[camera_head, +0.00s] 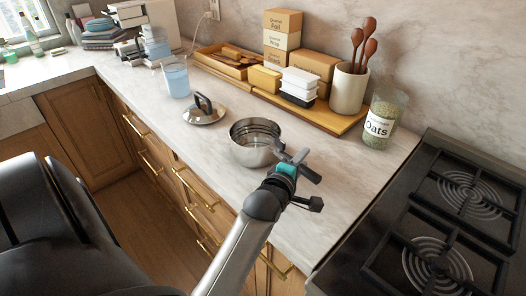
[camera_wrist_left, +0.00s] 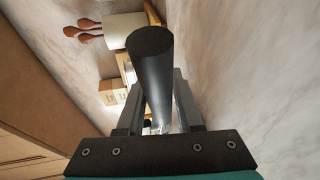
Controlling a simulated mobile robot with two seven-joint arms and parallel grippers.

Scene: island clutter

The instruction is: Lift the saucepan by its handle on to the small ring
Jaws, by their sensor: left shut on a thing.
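The steel saucepan (camera_head: 252,152) is upright at the front of the marble worktop, open side up. I cannot tell whether its base touches the worktop. My left gripper (camera_head: 298,162) is at its right side, shut on the handle. In the left wrist view the dark round handle (camera_wrist_left: 153,75) runs between the two fingers. In the head view the gripper mostly hides the handle. The black hob at the right has a far ring (camera_head: 470,192) and a near ring (camera_head: 437,264), both bare. The far one looks smaller. My right gripper is not in view.
A lid with a black handle (camera_head: 205,112) lies left of the saucepan. The oats jar (camera_head: 382,122) stands near the hob's back left corner. A wooden tray (camera_head: 345,124) holds a utensil crock (camera_head: 348,92) and boxes. Worktop between saucepan and hob is clear.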

